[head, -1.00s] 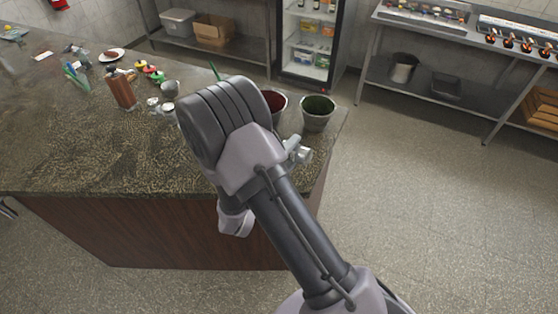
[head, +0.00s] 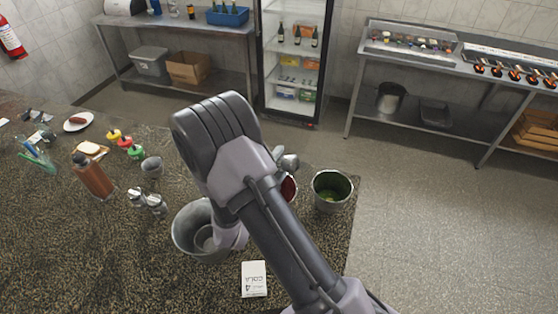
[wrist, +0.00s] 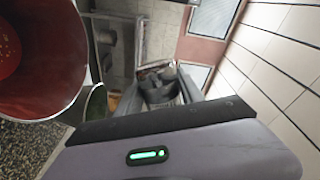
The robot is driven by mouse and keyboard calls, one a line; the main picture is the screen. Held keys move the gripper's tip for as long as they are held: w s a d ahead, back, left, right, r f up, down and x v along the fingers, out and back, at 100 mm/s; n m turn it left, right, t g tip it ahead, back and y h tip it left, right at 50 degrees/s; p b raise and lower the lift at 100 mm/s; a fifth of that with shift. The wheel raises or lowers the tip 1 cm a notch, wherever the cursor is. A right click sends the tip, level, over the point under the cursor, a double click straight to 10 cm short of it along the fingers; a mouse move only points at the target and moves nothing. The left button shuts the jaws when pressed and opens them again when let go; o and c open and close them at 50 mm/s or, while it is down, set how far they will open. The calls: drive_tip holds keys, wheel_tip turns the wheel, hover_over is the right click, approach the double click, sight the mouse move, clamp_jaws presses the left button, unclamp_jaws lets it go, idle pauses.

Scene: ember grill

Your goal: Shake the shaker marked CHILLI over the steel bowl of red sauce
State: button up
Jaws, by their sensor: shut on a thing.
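The steel bowl of red sauce (head: 289,188) is at the counter's right end, partly hidden behind my arm. In the wrist view the red bowl (wrist: 42,55) fills the left side, close to my gripper. My gripper (head: 278,155) shows only in part past my arm, at the far edge of that bowl. It is shut on a small silver shaker (head: 290,161); no marking can be read on it. Its tip is near the bowl's rim; I cannot tell its tilt. Two more shakers (head: 148,201) stand on the counter to the left.
A steel bowl with green contents (head: 332,190) stands right of the red one. Floor on the right is clear.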

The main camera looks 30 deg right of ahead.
sight(281, 169)
drive_tip(key=shift+s+f, duration=0.2)
drive_tip(key=shift+f, duration=0.15)
wheel_tip(281, 169, down, 7)
drive_tip(key=b, duration=0.6)
wheel_tip(281, 169, up, 5)
drive_tip(key=p, duration=0.4)
drive_tip(key=shift+s, duration=0.1)
drive_tip(key=shift+f, duration=0.1)
